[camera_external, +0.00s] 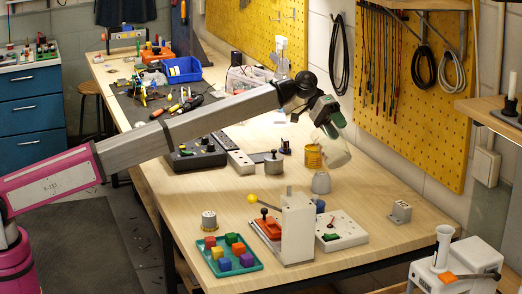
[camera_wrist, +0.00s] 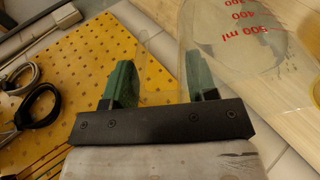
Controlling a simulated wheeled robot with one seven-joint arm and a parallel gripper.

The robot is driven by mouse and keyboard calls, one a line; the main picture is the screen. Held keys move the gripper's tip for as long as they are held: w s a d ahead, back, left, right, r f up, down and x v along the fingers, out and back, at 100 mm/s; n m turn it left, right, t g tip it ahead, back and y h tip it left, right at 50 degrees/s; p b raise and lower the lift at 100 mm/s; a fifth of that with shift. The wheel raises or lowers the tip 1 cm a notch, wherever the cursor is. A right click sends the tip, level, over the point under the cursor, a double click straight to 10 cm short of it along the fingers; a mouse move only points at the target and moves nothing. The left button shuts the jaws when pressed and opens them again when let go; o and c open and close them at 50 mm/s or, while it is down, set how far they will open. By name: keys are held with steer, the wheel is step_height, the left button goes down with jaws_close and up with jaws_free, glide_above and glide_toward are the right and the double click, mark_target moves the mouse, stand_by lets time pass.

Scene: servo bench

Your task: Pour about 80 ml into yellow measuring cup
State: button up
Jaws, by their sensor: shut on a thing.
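My gripper (camera_external: 326,114) has green fingers and is shut on a clear beaker (camera_external: 338,154), held in the air above the bench and tilted. The wrist view shows the green fingers (camera_wrist: 160,82) and the transparent beaker wall (camera_wrist: 235,35) with red marks up to 500 ml. The yellow measuring cup (camera_external: 313,157) appears just left of the beaker in the external view, partly overlapped by it. Whether the two touch, and how much liquid is in either, I cannot tell.
A grey weight-like object (camera_external: 320,183) stands below the beaker. A white upright block (camera_external: 298,225), a white switch box (camera_external: 342,231) and a teal tray (camera_external: 233,256) of coloured blocks stand in front. A yellow pegboard (camera_external: 412,95) lines the wall. The bench's right part is fairly clear.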

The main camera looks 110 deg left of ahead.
steer(key=shift+s+a+r+t+h, duration=0.25)
steer(key=shift+s+r+t+h, duration=0.1)
steer(key=shift+r+t, duration=0.1)
steer(key=shift+s+a+r+t+h, duration=0.25)
steer(key=shift+r+t+h, duration=0.1)
steer(key=shift+r+t, duration=0.1)
stand_by(1.0)
steer(key=shift+s+a+r+t+h+p, duration=0.3)
steer(key=shift+s+a+r+t+p, duration=0.25)
steer(key=shift+p, duration=0.45)
stand_by(1.8)
steer(key=shift+d, duration=0.15)
steer(key=shift+w+d+f+g+y, duration=0.4)
steer(key=shift+w+d+f+g, duration=0.1)
steer(key=shift+w+f+g, duration=0.2)
steer(key=shift+w+d+f+g+y, duration=0.45)
steer(key=shift+f+g+y, duration=0.1)
steer(key=shift+f+g, duration=0.2)
steer(key=shift+w+d+f+g+y, duration=0.3)
steer(key=shift+w+f+g+y, duration=0.15)
steer(key=shift+f+g+y, duration=0.2)
